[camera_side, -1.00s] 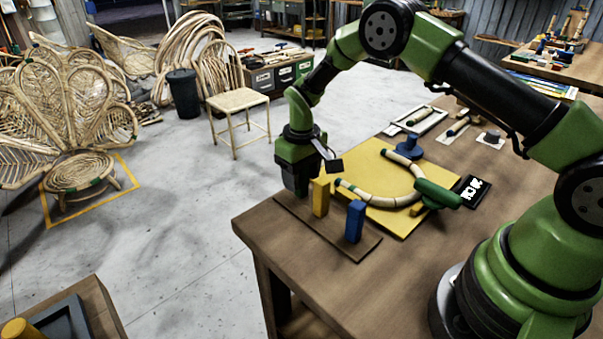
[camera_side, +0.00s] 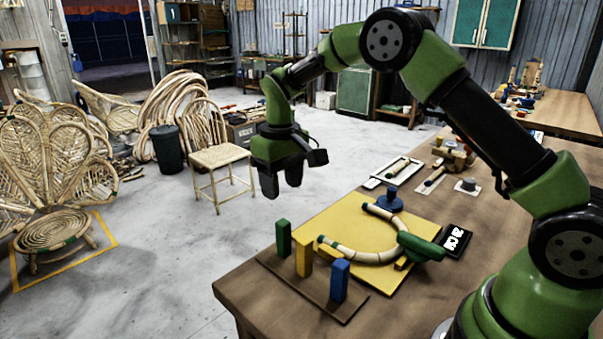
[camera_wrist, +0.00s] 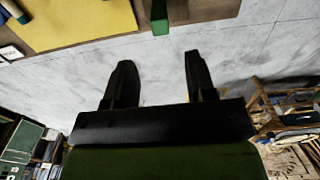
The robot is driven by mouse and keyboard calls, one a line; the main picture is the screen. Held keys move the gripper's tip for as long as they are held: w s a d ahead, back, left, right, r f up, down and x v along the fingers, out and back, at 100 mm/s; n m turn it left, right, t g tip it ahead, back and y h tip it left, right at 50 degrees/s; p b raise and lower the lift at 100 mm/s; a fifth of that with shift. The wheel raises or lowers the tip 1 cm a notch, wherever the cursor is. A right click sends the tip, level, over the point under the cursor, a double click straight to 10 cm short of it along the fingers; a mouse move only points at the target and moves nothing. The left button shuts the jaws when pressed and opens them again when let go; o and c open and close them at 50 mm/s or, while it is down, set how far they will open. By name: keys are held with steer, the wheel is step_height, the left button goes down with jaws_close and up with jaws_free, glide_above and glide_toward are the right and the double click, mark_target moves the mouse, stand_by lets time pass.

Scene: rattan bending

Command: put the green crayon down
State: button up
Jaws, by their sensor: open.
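The green crayon (camera_side: 283,238) stands upright at the far left end of a brown holder board (camera_side: 322,298), beside the yellow crayon (camera_side: 304,257) and the blue crayon (camera_side: 340,281). My gripper (camera_side: 281,188) is open and empty, in the air above and clear of the green crayon. In the wrist view, the two fingers of my gripper (camera_wrist: 159,62) are spread apart, with the green crayon (camera_wrist: 160,18) at the top of the picture beyond their tips. The crayon's lower part in the wrist view is cut off or hard to make out.
A yellow board (camera_side: 345,222) carries a curved rattan piece (camera_side: 350,255), a blue knob (camera_side: 390,199) and a green clamp-like part (camera_side: 421,246). The table's left edge is near the holder; open floor lies beyond.

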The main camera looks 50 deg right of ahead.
steer(key=s+a+r+m+t+y, duration=0.1)
steer(key=s+r+m+t, duration=0.15)
steer(key=s+r, duration=0.9)
steer(key=s+a+r+t, duration=0.1)
steer(key=s+r+t, duration=0.1)
steer(key=s, duration=0.5)
steer(key=s+r+m+t+y, duration=0.1)
steer(key=s+t, duration=0.1)
steer(key=s, duration=0.5)
steer(key=shift+a+r+t, duration=0.35)
